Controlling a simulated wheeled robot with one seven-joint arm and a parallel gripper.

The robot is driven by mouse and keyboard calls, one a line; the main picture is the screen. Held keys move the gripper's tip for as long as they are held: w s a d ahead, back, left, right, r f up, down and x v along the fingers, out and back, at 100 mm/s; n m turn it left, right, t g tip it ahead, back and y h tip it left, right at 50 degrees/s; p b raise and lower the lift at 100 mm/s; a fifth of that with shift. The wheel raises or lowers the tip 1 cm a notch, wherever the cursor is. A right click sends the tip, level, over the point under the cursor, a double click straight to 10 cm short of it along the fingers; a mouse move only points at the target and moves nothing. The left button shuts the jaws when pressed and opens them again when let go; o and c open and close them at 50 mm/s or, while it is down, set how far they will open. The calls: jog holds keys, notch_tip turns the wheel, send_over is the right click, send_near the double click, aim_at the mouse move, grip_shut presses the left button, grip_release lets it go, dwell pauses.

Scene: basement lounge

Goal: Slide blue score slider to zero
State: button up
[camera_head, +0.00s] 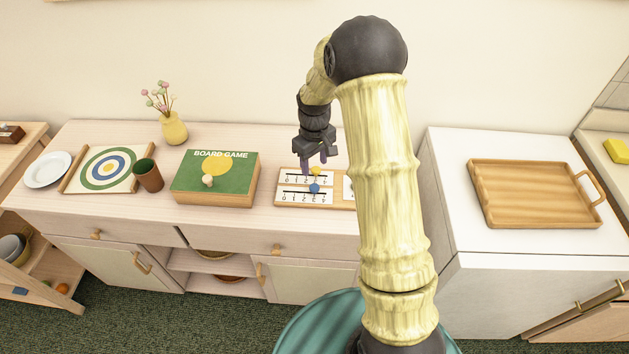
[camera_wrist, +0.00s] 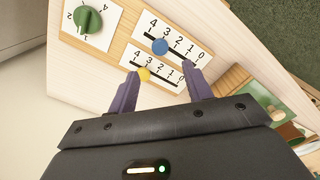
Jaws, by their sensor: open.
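The score board (camera_head: 284,200) lies on the pale sideboard with two numbered slots. The blue score slider (camera_head: 314,188) is on the nearer slot; in the wrist view the blue slider (camera_wrist: 160,46) appears at about the 3. The yellow slider (camera_wrist: 144,74) is on the other slot, also about at its 3. My gripper (camera_head: 314,167) is over the board's far row. In the wrist view my gripper (camera_wrist: 163,80) is open and empty, its purple fingers at either side of the yellow row. The blue slider lies beyond the fingertips; contact is not visible.
A board game box (camera_head: 240,185), brown cup (camera_head: 148,175) and yellow vase (camera_head: 173,128) stand left. A wooden tray (camera_head: 530,220) lies on the white cabinet right.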

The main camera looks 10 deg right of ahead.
aim_at(314, 187)
notch_tip(314, 187, down, 9)
jog(key=shift+w+f+p, duration=0.1)
jog(key=shift+p, duration=0.5)
jog(key=shift+s+d, duration=0.1)
jog(key=shift+s, duration=0.1)
jog(key=shift+c, duration=0.4)
jog(key=shift+w, duration=0.1)
grip_shut()
